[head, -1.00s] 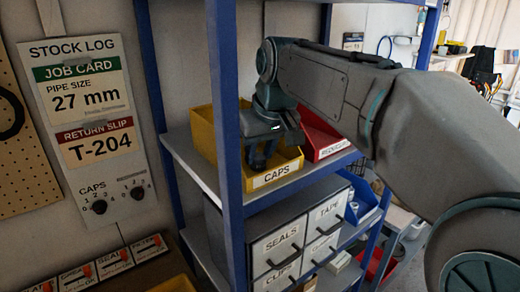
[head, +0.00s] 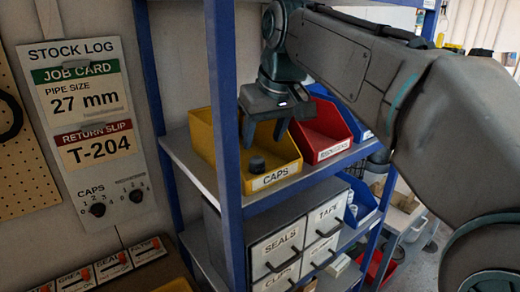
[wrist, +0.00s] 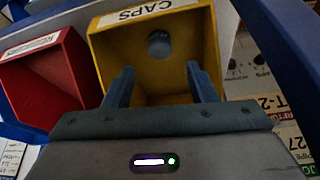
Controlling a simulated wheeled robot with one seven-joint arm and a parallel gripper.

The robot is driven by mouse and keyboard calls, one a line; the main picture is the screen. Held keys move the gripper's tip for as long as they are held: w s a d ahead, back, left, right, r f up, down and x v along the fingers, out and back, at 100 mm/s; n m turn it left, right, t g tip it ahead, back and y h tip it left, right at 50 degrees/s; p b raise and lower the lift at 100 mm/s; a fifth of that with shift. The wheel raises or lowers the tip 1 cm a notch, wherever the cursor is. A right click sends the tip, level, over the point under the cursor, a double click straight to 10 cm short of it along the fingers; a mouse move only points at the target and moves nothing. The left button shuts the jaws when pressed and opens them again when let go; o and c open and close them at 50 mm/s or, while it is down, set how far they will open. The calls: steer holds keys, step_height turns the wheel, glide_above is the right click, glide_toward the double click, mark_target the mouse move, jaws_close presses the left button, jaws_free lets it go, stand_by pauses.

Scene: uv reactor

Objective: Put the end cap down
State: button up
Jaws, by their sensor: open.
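The end cap (head: 257,164) is a small dark round piece lying inside the yellow CAPS bin (head: 284,172), near its labelled front. In the wrist view the cap (wrist: 159,43) shows as a grey disc on the floor of the yellow bin (wrist: 95,50), close to the label. My gripper (head: 264,142) is above the bin, fingers pointing down, open and empty. In the wrist view its two fingers (wrist: 162,76) stand apart, with the cap beyond their tips and not touching them.
A red bin (head: 327,128) stands right beside the yellow bin on the same shelf. A blue shelf post (head: 224,110) rises at the left front. Below are labelled drawers (head: 277,246). A stock log board (head: 88,130) hangs on the wall at left.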

steer(key=v, duration=0.6)
steer(key=s+d+f+m, duration=0.1)
steer(key=s+d+f, duration=0.2)
steer(key=f, duration=0.6)
steer(key=s+d+f+m+h, duration=0.1)
steer(key=s+d+f+m, duration=0.1)
steer(key=s+f, duration=0.5)
steer(key=s+d+f+m+h, duration=0.1)
steer(key=s+d+f, duration=0.4)
steer(key=f, duration=0.7)
steer(key=shift+f+m, duration=0.3)
steer(key=shift+m, duration=0.2)
